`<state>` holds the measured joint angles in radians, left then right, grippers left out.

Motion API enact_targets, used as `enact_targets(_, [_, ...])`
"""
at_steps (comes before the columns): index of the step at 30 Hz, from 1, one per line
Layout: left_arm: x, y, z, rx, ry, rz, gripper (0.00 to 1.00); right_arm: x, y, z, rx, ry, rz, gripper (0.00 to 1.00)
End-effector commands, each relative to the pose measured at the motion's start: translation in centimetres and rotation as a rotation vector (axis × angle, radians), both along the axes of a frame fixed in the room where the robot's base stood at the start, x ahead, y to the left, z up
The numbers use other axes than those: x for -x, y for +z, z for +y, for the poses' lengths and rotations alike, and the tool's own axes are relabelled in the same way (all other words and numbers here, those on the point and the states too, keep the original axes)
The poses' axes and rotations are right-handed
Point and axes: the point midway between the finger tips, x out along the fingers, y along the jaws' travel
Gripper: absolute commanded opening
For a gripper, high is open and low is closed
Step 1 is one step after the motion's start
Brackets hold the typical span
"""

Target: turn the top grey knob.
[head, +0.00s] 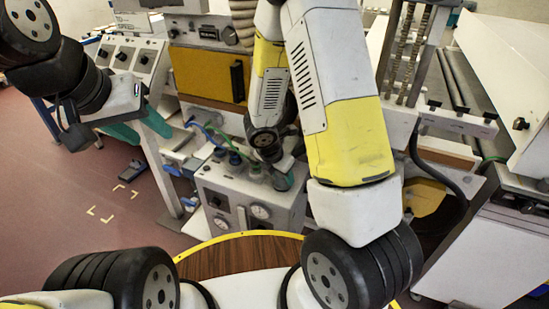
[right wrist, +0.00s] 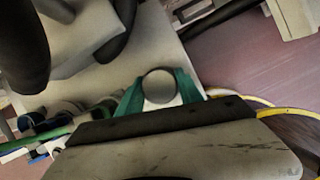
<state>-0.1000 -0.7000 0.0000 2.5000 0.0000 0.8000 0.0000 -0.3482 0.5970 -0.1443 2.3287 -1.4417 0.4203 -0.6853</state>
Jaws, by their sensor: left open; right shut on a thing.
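The grey knob (right wrist: 158,86) is round and shows end-on between the teal fingers in the right wrist view. My right gripper (head: 281,180) is shut on it, with one finger on each side. In the head view the gripper is at the top of the grey gauge box (head: 243,207), and my arm and hand hide the knob there. Whether the knob has turned cannot be told. My left gripper (head: 141,127) is open and empty, with teal fingers apart, left of the box and away from it.
Blue and green hoses (head: 222,140) run to the box top close left of my right gripper. A control panel (head: 128,55) stands behind my left gripper. A black pedal (head: 132,170) lies on the red floor. A machine with rollers (head: 456,75) is at right.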

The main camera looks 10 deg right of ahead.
Motion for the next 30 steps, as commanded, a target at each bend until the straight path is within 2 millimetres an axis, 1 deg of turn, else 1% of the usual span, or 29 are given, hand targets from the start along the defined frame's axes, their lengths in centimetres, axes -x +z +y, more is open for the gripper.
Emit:
enact_targets(11, [0.0,0.0,0.0,0.0,0.0,0.0,0.47,-0.2,0.1,0.0,0.001,0.004,-0.003,0.02])
enact_targets(12, [0.0,0.0,0.0,0.0,0.0,0.0,0.47,-0.2,0.1,0.0,0.001,0.004,-0.003,0.46])
enact_targets(15, [0.0,0.0,0.0,0.0,0.0,0.0,0.47,-0.1,0.1,0.0,0.001,0.004,-0.003,0.64])
enact_targets(25, [0.0,0.0,0.0,0.0,0.0,0.0,0.47,0.0,0.2,0.0,0.0,0.003,-0.003,0.64])
enact_targets(28, [0.0,0.0,0.0,0.0,0.0,0.0,0.47,0.1,1.1,0.4,-0.002,0.003,-0.005,0.64])
enact_targets(30, [0.0,0.0,0.0,0.0,0.0,0.0,0.47,0.4,2.1,0.6,-0.001,0.002,-0.006,0.64])
